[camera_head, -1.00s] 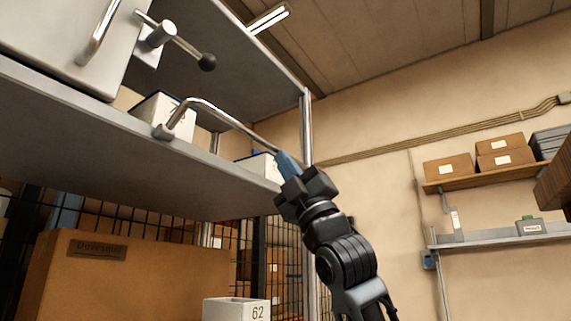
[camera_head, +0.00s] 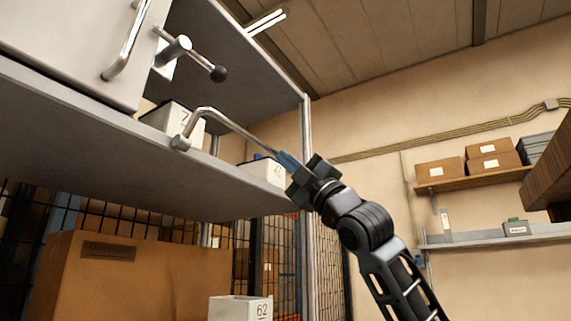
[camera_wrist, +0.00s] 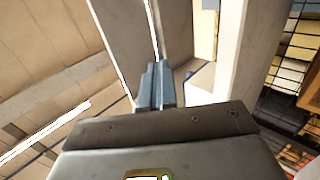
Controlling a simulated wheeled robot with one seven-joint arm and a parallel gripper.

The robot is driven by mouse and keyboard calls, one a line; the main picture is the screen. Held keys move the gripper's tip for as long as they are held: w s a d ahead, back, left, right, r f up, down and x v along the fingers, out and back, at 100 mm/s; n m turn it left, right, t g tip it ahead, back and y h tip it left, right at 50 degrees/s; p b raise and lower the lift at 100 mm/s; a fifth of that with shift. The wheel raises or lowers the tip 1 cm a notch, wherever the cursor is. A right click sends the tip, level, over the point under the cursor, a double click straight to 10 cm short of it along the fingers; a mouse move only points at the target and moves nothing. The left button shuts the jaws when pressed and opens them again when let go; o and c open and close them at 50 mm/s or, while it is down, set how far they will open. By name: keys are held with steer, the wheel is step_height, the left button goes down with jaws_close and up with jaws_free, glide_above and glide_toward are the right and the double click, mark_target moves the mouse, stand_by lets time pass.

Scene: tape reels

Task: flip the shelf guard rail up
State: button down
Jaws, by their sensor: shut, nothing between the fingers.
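The guard rail (camera_head: 232,125) is a thin bent metal bar at the front edge of the grey shelf (camera_head: 105,140). In the head view it rises from a round pivot (camera_head: 181,142) on the left, bends, and slopes down to the right towards my fingertips. My gripper (camera_head: 284,157) is shut, its blue-grey fingers at the rail's right end. They look to be touching or right beside the rail; the exact contact is hidden. In the wrist view the shut fingers (camera_wrist: 157,84) point at a thin bright rod (camera_wrist: 153,28), which seems to be the rail.
A white cabinet with a metal handle (camera_head: 128,42) and a black-knobbed lever (camera_head: 218,73) stands on the shelf at left. White bins (camera_head: 265,170) sit behind the rail. An upright post (camera_head: 306,125) is close to my gripper. A cardboard box (camera_head: 150,275) is below; the right side is open.

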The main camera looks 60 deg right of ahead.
steer(key=shift+w+r+g, duration=0.7)
steer(key=shift+w+r, duration=0.4)
steer(key=shift+r, duration=0.15)
steer(key=shift+w+r, duration=0.1)
steer(key=shift+w, duration=0.1)
